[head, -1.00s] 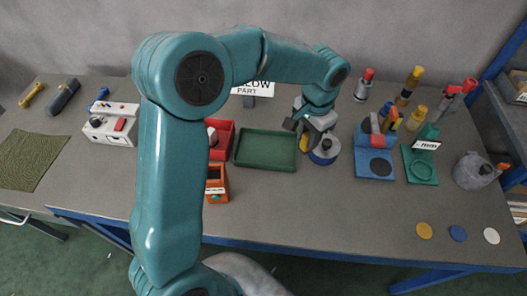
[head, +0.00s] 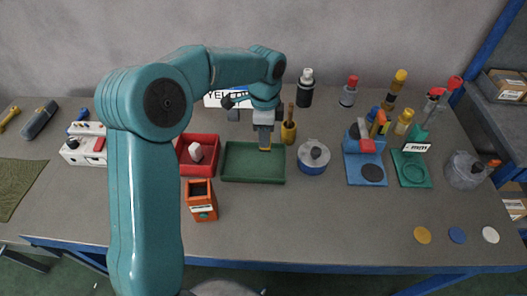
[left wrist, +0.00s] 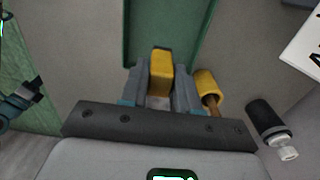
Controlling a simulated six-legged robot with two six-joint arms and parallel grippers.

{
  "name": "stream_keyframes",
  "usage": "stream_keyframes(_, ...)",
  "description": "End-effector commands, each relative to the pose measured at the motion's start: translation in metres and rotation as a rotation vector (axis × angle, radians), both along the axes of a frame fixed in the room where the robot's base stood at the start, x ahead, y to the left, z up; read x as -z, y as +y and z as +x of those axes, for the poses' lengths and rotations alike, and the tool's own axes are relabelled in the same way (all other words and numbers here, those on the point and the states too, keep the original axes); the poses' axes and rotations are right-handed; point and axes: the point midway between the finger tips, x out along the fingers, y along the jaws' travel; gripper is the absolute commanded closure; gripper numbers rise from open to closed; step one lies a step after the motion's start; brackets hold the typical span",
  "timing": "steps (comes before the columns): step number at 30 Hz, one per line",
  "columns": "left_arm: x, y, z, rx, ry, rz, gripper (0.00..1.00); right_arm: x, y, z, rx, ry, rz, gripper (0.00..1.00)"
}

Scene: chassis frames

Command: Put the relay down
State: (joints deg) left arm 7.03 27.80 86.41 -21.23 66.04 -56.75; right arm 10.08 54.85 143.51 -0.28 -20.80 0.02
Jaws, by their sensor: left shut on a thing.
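The relay seems to be the small yellow block (left wrist: 160,72) between my left gripper's fingers in the left wrist view. Only a sliver of it shows in the head view (head: 265,149). My left gripper (head: 264,142) is shut on it and points down at the back edge of the green tray (head: 254,181). I cannot tell whether the block touches the tray floor. The tray looks empty otherwise. My right gripper is not in view.
A yellow cup with a wooden handle (head: 288,132) stands close right of the gripper. A blue pot (head: 313,158) is right of the tray, a red bin (head: 199,171) left of it. An orange box (head: 201,205) stands in front. The table's front middle is clear.

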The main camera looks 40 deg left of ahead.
Motion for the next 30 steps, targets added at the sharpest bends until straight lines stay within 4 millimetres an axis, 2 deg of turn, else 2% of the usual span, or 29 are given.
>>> stream_keyframes(3,0.021,0.001,-0.001,-0.002,0.002,0.000,1.00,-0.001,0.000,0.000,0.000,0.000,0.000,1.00)
stream_keyframes(8,0.035,0.001,-0.001,-0.003,0.001,0.000,1.00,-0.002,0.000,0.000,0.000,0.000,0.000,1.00)
stream_keyframes(15,0.070,0.001,-0.001,-0.003,0.001,0.000,1.00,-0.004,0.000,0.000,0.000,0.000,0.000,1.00)
stream_keyframes(28,0.078,0.001,0.000,-0.003,-0.001,0.000,1.00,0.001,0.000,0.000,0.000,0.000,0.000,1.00)
stream_keyframes(29,0.076,0.001,0.000,-0.003,-0.001,0.000,0.60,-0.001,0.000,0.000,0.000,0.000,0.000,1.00)
stream_keyframes(30,0.076,0.001,0.000,-0.003,-0.001,0.000,0.47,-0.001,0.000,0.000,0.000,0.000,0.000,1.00)
